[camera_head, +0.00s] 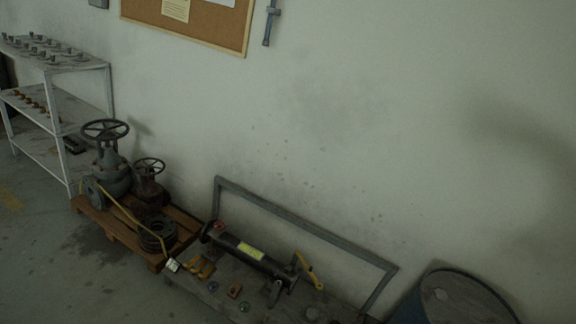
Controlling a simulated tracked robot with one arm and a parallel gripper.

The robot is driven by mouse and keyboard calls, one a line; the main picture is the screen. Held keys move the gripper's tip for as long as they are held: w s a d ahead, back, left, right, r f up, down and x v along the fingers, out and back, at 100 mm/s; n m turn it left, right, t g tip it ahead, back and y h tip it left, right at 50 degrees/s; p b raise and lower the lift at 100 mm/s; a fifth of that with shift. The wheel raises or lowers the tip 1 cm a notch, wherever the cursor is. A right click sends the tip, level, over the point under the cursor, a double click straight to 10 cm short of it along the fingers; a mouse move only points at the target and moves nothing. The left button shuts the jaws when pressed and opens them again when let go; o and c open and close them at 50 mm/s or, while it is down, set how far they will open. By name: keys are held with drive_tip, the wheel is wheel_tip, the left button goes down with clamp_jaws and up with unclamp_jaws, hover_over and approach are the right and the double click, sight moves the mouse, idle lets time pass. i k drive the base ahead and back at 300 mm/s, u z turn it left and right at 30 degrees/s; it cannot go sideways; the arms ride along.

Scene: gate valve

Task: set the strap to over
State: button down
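A thin yellow band, which looks like the strap (122,208), runs slantwise from beside the large grey gate valve (112,172) down past a stack of dark rings (157,236). I cannot tell whether it lies across these things or only in front of them. The grey valve stands upright on a wooden pallet (118,230), with its dark handwheel on top. A smaller rusty brown valve (149,189) with a handwheel stands beside it. A pale tag (173,265) shows near the band's lower end. My gripper is not in view.
A blue drum (455,298) is at lower right, shelving (62,105) at left. Floor at lower left is clear.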

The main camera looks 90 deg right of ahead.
sight(308, 269)
drive_tip(key=i, duration=1.45)
drive_tip(key=z, duration=3.6)
drive_tip(key=i, duration=1.25)
drive_tip(key=u, duration=0.05)
